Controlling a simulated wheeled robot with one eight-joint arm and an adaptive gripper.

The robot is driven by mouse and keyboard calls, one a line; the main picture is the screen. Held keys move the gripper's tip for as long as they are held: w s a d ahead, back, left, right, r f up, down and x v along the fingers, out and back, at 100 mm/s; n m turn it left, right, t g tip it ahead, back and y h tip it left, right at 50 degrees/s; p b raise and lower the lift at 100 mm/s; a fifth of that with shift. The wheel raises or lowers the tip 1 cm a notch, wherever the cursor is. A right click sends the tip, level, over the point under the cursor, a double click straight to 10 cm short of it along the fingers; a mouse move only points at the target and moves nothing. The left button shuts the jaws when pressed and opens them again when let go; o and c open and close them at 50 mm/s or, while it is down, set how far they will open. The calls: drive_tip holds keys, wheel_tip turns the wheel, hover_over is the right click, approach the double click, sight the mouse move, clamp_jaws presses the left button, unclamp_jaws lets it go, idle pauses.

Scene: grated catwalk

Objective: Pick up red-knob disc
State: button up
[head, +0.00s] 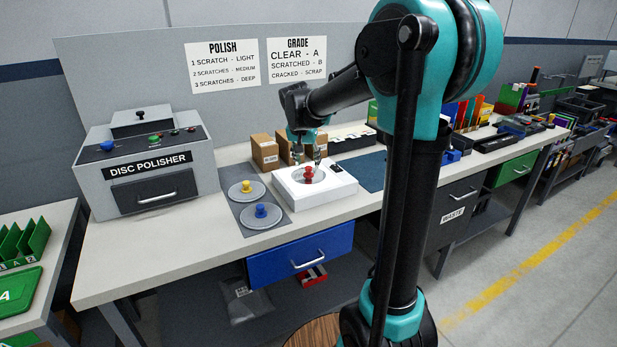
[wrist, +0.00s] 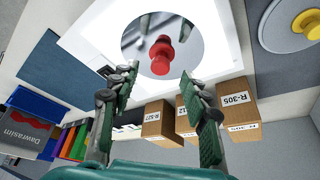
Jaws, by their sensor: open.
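The red-knob disc (head: 309,180) sits in the white block-shaped holder (head: 337,191) on the workbench. In the wrist view its round shiny face (wrist: 138,44) carries the red knob (wrist: 161,56), which stands between and beyond my fingertips. My gripper (head: 307,154) is above the holder, pointing down at the disc. In the wrist view my gripper (wrist: 158,85) is open, with one finger on each side of the knob's line and nothing between them. The fingers appear apart from the knob.
A yellow-knob disc (head: 246,189) and a blue-knob disc (head: 261,214) lie on a grey mat left of the holder. Cardboard boxes (head: 264,151) stand behind it. The disc polisher (head: 148,165) is at left. A dark blue mat (head: 362,171) is clear at right.

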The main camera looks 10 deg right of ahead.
sight(308, 172)
drive_tip(key=shift+x, duration=1.3)
drive_tip(key=shift+c, duration=0.5)
clamp_jaws()
